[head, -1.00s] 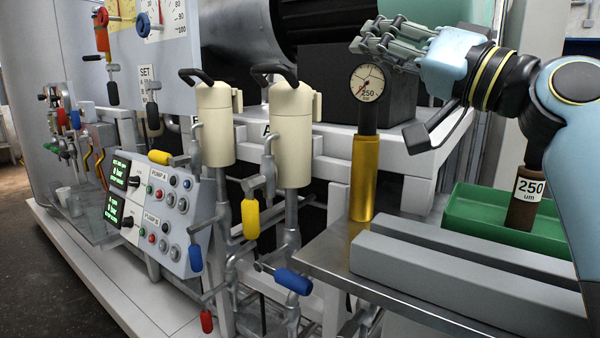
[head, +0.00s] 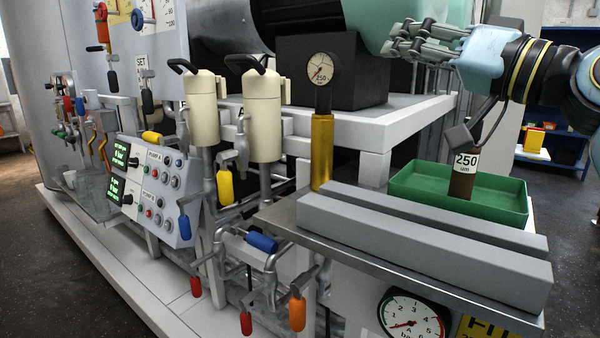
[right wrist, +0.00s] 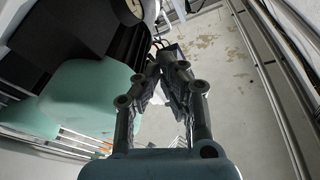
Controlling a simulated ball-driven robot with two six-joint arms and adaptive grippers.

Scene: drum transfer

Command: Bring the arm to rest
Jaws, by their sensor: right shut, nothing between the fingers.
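My right gripper (head: 392,40) is shut and empty in the upper right of the head view. Its fingers point left, held in the air above the bench, in front of the pale green drum-like body. In the right wrist view its two fingers (right wrist: 163,62) come together at the tips with nothing between them. My right arm comes in from the right edge. My left gripper is not in view.
A brass cylinder with a gauge (head: 322,150) stands behind grey bars (head: 430,245). Two cream canisters (head: 262,115) and a pump panel (head: 150,185) are left. Air around the gripper looks clear.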

